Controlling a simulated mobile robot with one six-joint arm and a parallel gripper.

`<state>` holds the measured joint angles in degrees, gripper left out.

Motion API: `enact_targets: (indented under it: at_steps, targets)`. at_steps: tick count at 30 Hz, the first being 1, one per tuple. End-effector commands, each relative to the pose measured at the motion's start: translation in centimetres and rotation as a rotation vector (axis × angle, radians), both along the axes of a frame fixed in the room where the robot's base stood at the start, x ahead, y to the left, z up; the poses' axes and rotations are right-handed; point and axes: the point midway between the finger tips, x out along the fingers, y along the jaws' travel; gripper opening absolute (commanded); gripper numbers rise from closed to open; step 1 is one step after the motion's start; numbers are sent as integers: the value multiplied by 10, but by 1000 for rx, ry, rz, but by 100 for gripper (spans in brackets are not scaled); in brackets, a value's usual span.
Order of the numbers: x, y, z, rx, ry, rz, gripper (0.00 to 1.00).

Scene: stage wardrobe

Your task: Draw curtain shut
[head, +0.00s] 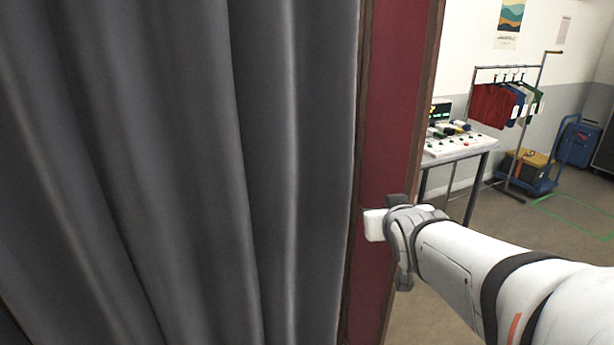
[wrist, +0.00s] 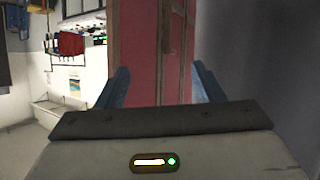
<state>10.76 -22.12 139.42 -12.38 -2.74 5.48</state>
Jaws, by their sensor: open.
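The dark grey curtain (head: 190,150) hangs in long vertical folds and fills the left half of the head view. Its right edge lies beside a dark red upright panel (head: 395,110) with brown edges. My gripper (head: 374,225) is in front of this panel, just right of the curtain edge; its fingertips are hard to make out there. In the wrist view my gripper (wrist: 160,78) shows two blue fingers spread apart, with the red panel (wrist: 148,50) behind the gap. A dark grey surface (wrist: 265,60), probably the curtain, is right of the fingers. Nothing is visibly held.
Beyond the panel, a control desk (head: 458,148) stands against the wall. A garment rack (head: 508,68) with coloured clothes and a blue trolley (head: 535,182) are farther back. Open floor (head: 575,225) with green lines lies at the right.

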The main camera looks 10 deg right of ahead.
Motion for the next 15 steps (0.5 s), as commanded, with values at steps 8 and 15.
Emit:
enact_targets:
  at_steps: [8, 15]
  targets:
    - [44, 28, 28, 80, -336, 297, 62]
    - [46, 48, 37, 140, -419, 449, 62]
